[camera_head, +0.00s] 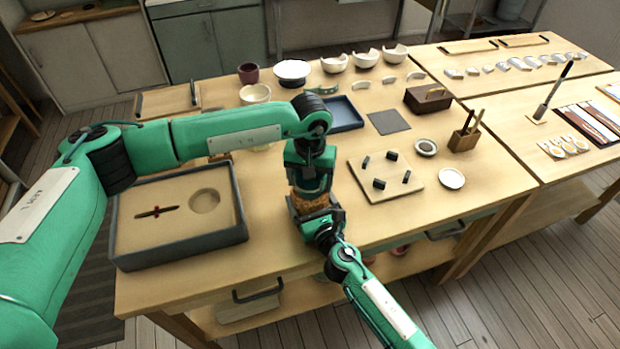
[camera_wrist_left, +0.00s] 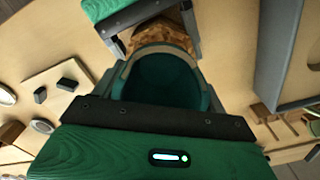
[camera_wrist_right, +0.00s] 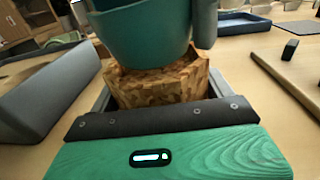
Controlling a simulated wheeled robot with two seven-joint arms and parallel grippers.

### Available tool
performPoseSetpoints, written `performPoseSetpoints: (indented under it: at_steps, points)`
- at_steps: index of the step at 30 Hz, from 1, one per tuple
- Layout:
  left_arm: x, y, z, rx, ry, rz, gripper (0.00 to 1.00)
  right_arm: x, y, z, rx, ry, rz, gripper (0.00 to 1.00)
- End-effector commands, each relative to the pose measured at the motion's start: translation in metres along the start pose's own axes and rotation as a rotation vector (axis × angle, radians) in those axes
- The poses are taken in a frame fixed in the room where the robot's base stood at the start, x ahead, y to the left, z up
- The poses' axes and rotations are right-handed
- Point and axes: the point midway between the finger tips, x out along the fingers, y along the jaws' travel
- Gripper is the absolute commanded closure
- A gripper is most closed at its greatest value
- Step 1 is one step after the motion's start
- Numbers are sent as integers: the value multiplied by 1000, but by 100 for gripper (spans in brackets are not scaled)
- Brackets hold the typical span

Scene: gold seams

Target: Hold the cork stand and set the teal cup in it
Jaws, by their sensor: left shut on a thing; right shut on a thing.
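The teal cup (camera_head: 311,184) is upright near the front middle of the table, and my left gripper (camera_head: 310,172) is shut on it from above. The left wrist view looks into the empty cup (camera_wrist_left: 165,82). The speckled brown cork stand (camera_head: 312,203) is right under the cup, with my right gripper (camera_head: 317,213) shut on it from the front. In the right wrist view the cup (camera_wrist_right: 148,38) is over the cork stand (camera_wrist_right: 158,82), its base at or just inside the stand's top. The cup hides the seat, so I cannot tell whether it touches.
A grey-walled tray (camera_head: 182,250) with a round recess and a dark tool lies to the left. A pale board (camera_head: 385,190) with small dark blocks lies to the right. A blue tray (camera_head: 343,113) and several bowls stand behind. The table's front edge is close.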

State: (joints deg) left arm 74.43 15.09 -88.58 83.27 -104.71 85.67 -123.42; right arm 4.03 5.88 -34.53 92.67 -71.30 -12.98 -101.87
Motion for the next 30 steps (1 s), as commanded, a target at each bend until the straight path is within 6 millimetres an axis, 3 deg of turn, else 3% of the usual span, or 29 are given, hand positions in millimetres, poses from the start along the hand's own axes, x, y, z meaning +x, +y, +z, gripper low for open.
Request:
performPoseSetpoints:
  at_steps: [30]
  points:
    - [11,0,0,0,0,0,46,0,0,0,0,0,0,42]
